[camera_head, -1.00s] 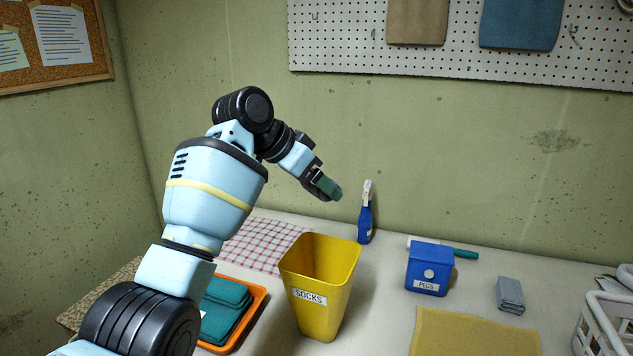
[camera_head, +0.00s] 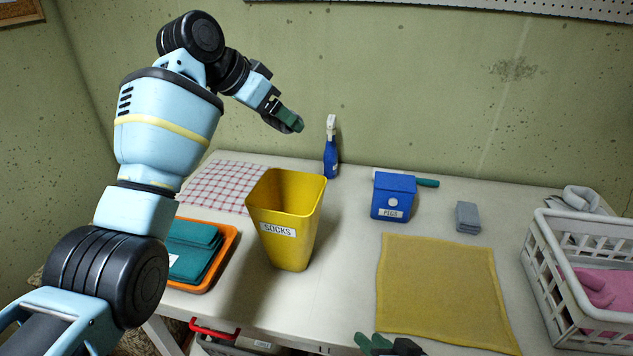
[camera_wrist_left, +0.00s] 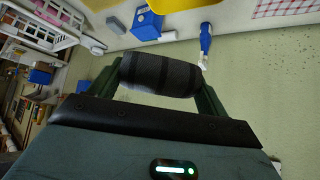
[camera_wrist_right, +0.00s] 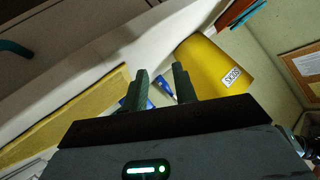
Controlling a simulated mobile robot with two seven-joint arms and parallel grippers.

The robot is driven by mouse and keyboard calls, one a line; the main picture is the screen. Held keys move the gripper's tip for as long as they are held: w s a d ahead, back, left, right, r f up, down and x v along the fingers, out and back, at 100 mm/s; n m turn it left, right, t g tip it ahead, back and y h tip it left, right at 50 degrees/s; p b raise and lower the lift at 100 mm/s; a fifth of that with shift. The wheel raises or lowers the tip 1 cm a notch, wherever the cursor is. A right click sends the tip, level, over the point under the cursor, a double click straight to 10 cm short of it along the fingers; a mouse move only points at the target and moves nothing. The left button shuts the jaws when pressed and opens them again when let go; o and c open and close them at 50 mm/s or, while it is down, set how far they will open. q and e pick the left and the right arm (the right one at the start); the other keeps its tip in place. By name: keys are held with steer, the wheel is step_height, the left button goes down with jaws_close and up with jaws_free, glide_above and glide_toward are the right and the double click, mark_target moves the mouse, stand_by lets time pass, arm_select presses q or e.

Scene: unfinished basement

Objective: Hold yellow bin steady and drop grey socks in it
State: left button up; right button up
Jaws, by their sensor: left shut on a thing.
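The yellow bin (camera_head: 300,240), labelled SOCKS, stands upright and open on the table. It also shows in the right wrist view (camera_wrist_right: 210,62) and at the top edge of the left wrist view (camera_wrist_left: 172,5). My left gripper (camera_head: 290,122) is raised above and behind the bin's rim. It is shut on a dark grey rolled bundle, which looks like the grey socks (camera_wrist_left: 160,75); the head view mostly hides the bundle. My right gripper (camera_head: 385,346) is low at the table's front edge, apart from the bin. Its fingers (camera_wrist_right: 161,86) are open and empty.
An orange tray (camera_head: 232,246) with teal cloths (camera_head: 190,250) is left of the bin. A spray bottle (camera_head: 331,155) stands behind it. A blue PEGS box (camera_head: 393,196), grey folded cloth (camera_head: 467,217), yellow mat (camera_head: 440,285) and white basket (camera_head: 545,270) are to the right.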

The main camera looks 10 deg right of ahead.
steer(key=shift+m+g+y, duration=0.3)
steer(key=shift+m+g, duration=0.1)
steer(key=shift+g, duration=0.1)
steer(key=w+a, duration=0.1)
steer(key=w, duration=0.1)
steer(key=w+a+r, duration=0.1)
steer(key=w, duration=0.2)
steer(key=w+a, duration=0.1)
steer(key=w, duration=0.1)
steer(key=shift+w+r, duration=0.25)
steer(key=w+r+m+g+h, duration=0.1)
steer(key=w+r+m+g, duration=0.1)
steer(key=w+r, duration=0.9)
arm_select(q)
steer(key=shift+a, duration=0.1)
arm_select(e)
step_height(320, 180, up, 11)
steer(key=g+h, duration=0.3)
steer(key=h, duration=0.1)
glide_above(316, 215)
steer(key=s, duration=0.4)
steer(key=shift+g+h, duration=0.3)
steer(key=shift+s+x, duration=0.15)
steer(key=shift+x, duration=2.75)
steer(key=shift+s+x, duration=0.1)
steer(key=shift+x, duration=2.8)
steer(key=shift+a+f, duration=0.1)
steer(key=shift+a, duration=0.05)
